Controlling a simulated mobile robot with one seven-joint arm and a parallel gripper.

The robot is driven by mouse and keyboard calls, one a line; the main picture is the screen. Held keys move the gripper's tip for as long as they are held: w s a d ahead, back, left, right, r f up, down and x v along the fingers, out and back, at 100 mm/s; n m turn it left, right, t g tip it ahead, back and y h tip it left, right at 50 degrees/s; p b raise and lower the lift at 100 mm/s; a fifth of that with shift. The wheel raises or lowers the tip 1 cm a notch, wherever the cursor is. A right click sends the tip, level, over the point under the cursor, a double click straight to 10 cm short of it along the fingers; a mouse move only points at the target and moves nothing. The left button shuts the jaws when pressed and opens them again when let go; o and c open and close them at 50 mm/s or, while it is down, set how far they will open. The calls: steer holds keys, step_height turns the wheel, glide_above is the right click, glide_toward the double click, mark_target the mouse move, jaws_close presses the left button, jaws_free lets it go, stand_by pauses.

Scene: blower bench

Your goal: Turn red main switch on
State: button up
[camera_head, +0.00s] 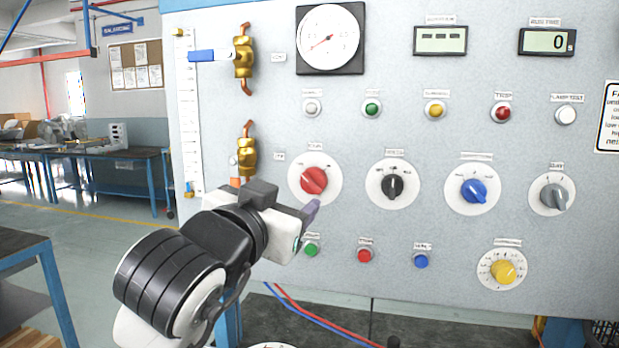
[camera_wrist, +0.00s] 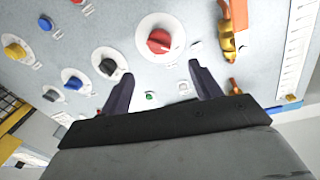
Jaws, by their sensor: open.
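The red main switch (camera_head: 314,181) is a red rotary knob on a round white plate, on the left part of the grey panel. Its grip looks tilted, running from upper left to lower right. In the wrist view the red knob (camera_wrist: 159,41) is ahead of the fingers, near the top middle. My gripper (camera_head: 312,208) is just below the red knob in the head view. In the wrist view my gripper (camera_wrist: 161,80) has its two dark fingers wide apart with nothing between them. The fingers appear clear of the knob.
A black knob (camera_head: 392,186), a blue knob (camera_head: 474,191) and a grey knob (camera_head: 553,197) line up to the right. Green (camera_head: 311,249) and red (camera_head: 365,255) buttons sit below. Brass valves (camera_head: 247,152) and pipework stand left of the red knob. A yellow knob (camera_head: 503,271) is lower right.

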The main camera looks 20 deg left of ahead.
mark_target(310, 182)
steer(key=w, duration=0.3)
steer(key=w+p, duration=0.1)
steer(key=w, duration=0.3)
steer(key=w+d+p, duration=0.1)
steer(key=w, duration=0.2)
steer(key=shift+w, duration=0.15)
steer(key=c, duration=1)
